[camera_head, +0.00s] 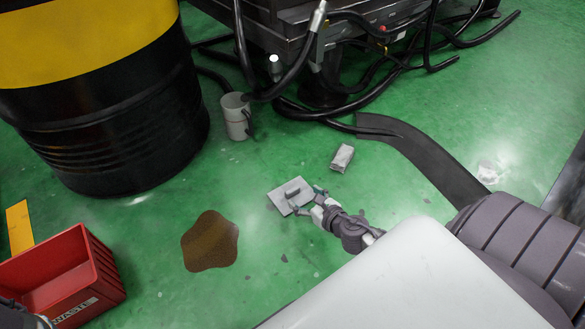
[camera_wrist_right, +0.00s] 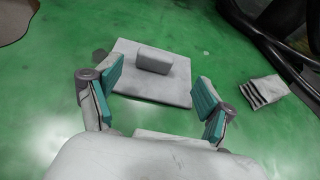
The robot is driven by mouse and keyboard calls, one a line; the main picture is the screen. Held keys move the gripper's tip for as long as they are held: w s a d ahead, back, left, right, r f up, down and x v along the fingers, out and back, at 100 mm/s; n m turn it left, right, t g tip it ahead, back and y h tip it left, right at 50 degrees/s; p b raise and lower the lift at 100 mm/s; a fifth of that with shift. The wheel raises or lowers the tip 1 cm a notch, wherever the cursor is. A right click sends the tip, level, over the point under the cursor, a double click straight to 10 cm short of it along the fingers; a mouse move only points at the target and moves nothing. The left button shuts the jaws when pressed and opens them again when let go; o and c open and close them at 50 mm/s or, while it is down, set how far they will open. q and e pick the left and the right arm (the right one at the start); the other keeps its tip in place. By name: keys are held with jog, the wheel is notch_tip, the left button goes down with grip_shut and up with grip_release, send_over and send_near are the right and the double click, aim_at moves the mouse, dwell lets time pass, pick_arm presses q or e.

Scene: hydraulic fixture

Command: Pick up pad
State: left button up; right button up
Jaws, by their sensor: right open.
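The pad (camera_head: 281,197) is a flat pale grey square with a small raised block on top, lying on the green floor. It also shows in the right wrist view (camera_wrist_right: 171,84), ahead of the fingers. My right gripper (camera_head: 305,199) is open at the pad's near right edge in the head view. In the wrist view the teal fingertips of my right gripper (camera_wrist_right: 159,85) are spread wide, on either side of the pad's near part, with the raised block between and beyond them. Contact with the pad cannot be told. My left gripper cannot be made out.
A brown puddle (camera_head: 210,241) lies left of the pad. A folded grey cloth (camera_head: 342,157) lies behind it. A red waste bin (camera_head: 84,262), a black and yellow drum (camera_head: 105,110), a cup (camera_head: 236,117) and black hoses (camera_head: 300,108) stand around.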

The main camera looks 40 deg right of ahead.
aim_at(294, 192)
jog(key=b+x, duration=0.2)
jog(key=x, duration=0.1)
jog(key=b+x, duration=0.1)
jog(key=x, duration=0.1)
jog(key=shift+s+a+f, duration=0.1)
jog(key=shift+a+f, duration=0.2)
jog(key=shift+w+b, duration=0.3)
jog(key=shift+w, duration=0.15)
jog(key=c, duration=1.2)
jog(key=shift+o, duration=0.2)
jog(key=shift+r, duration=0.1)
